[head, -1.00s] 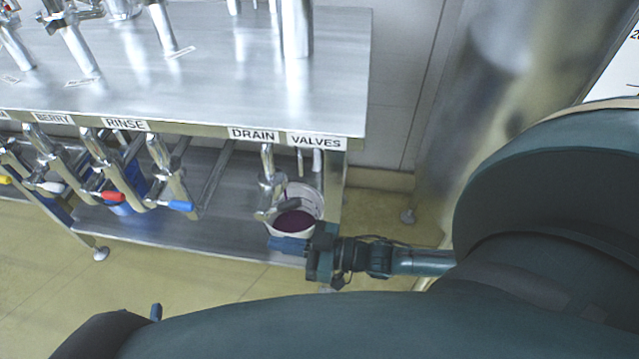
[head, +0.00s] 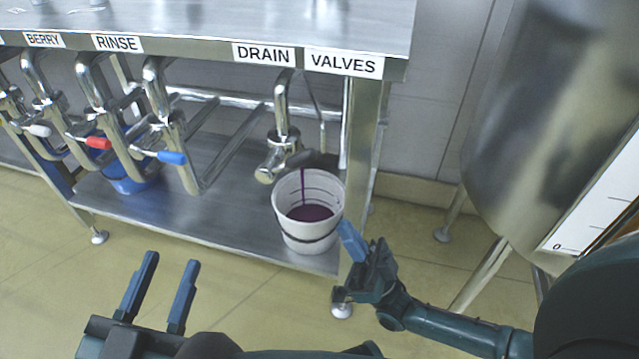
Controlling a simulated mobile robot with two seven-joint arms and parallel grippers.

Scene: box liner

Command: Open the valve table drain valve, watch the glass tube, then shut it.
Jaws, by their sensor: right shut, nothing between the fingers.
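The drain valve (head: 281,130) hangs below the table edge under the DRAIN label (head: 264,54). Its dark handle (head: 301,158) points to the right. A thin purple stream (head: 302,186) falls into a white bucket (head: 308,232) below, which holds purple liquid (head: 310,213). My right gripper (head: 349,236) is shut and empty, just right of the bucket and below the valve; I cannot tell if it touches the bucket. My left gripper (head: 171,262) is open and empty in front of the lower shelf. I cannot clearly make out the glass tube.
Other valves with white, red (head: 98,143) and blue (head: 172,157) handles hang to the left. A blue bucket (head: 130,180) stands on the lower shelf (head: 215,215). A steel tank (head: 520,130) with a white scale (head: 600,205) stands at the right. The floor in front is clear.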

